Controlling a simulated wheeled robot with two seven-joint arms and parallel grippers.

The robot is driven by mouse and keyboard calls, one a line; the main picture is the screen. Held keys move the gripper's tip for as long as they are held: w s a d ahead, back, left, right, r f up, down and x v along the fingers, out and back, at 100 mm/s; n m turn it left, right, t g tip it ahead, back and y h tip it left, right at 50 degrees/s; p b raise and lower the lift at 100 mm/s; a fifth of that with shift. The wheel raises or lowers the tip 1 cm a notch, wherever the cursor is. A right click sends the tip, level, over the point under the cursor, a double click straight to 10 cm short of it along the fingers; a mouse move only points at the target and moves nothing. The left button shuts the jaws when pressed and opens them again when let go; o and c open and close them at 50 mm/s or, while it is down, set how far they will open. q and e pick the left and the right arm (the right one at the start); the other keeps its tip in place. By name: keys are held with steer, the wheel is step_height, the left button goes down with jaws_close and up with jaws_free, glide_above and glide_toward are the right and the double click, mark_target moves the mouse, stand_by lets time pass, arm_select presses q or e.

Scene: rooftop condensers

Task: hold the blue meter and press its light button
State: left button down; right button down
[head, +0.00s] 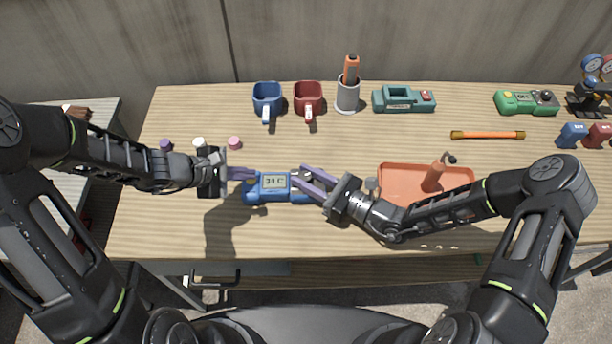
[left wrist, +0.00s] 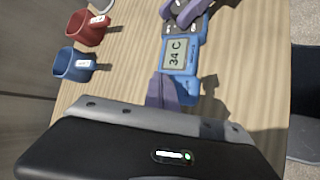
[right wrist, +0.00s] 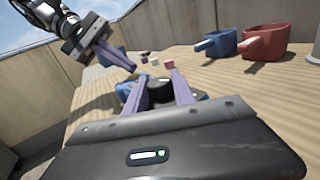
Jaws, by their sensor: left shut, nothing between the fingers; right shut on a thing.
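The blue meter (head: 275,183) is near the front middle of the bench, its grey display facing up. In the left wrist view the meter (left wrist: 178,62) reads "34 C". My right gripper (head: 299,180) is shut on its right end, with the purple fingers across the body and covering part of that end. My left gripper (head: 252,174) is shut and empty at the meter's left end. Its tips (left wrist: 172,84) are beside or over the edge; I cannot tell whether they touch. The light button cannot be made out clearly. In the right wrist view the fingers hide most of the meter.
Behind are a blue mug (head: 267,97), a red mug (head: 308,97), a grey cup (head: 347,97) with an orange tool, and a teal device (head: 403,99). An orange tray (head: 400,172) lies close to my right gripper. Small pegs (head: 234,142) sit behind my left gripper.

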stand_by(0.4)
arm_select(q)
steer(key=shift+r, duration=0.5)
step_height(320, 180, up, 6)
stand_by(0.6)
arm_select(e)
steer(key=c, duration=0.5)
jaws_free()
